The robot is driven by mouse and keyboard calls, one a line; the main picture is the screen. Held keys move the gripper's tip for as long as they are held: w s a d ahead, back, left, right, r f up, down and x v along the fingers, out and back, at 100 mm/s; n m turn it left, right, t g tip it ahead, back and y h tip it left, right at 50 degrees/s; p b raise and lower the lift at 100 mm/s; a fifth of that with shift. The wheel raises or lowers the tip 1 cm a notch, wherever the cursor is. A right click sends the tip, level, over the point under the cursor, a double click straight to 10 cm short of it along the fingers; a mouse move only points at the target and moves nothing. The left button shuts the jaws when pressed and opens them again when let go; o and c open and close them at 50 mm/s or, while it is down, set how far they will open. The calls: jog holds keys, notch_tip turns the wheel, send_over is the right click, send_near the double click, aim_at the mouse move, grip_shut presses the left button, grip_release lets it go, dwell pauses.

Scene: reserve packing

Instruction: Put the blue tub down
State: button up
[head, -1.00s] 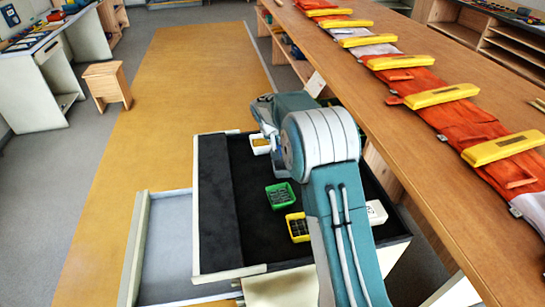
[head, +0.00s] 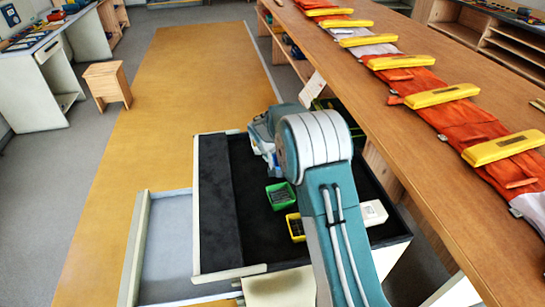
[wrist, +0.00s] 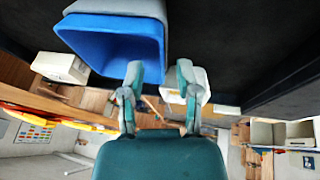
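The blue tub (wrist: 108,45) shows large at the upper left of the wrist view, by the dark drawer floor. My gripper (wrist: 160,82) has its two fingers spread, with a clear gap between them. The left finger overlaps the tub's lower edge in the picture; I cannot tell whether it touches. The right finger is apart from the tub. In the head view my gripper (head: 262,145) is low over the far part of the open drawer (head: 199,225), and my arm hides most of the tub there.
In the drawer are a green tub (head: 281,195), a yellow tub (head: 295,228) and a white tub (head: 374,213). The drawer's left strip is bare. A wooden counter (head: 420,140) with orange and yellow gear runs along the right. A stool (head: 107,85) stands at the far left.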

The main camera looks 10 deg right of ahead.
jog(key=s+a+r, duration=0.1)
jog(key=s+r, duration=0.5)
jog(key=r, duration=0.3)
jog(key=s+r, duration=0.6)
jog(key=r, duration=0.4)
jog(key=s+d+r+y, duration=0.1)
jog(key=s+r, duration=0.4)
jog(key=s, duration=0.7)
jog(key=s+f+t+y, duration=0.1)
jog(key=s, duration=1.8)
jog(key=shift+f+n+y, duration=0.15)
jog(key=shift+n+y, duration=0.15)
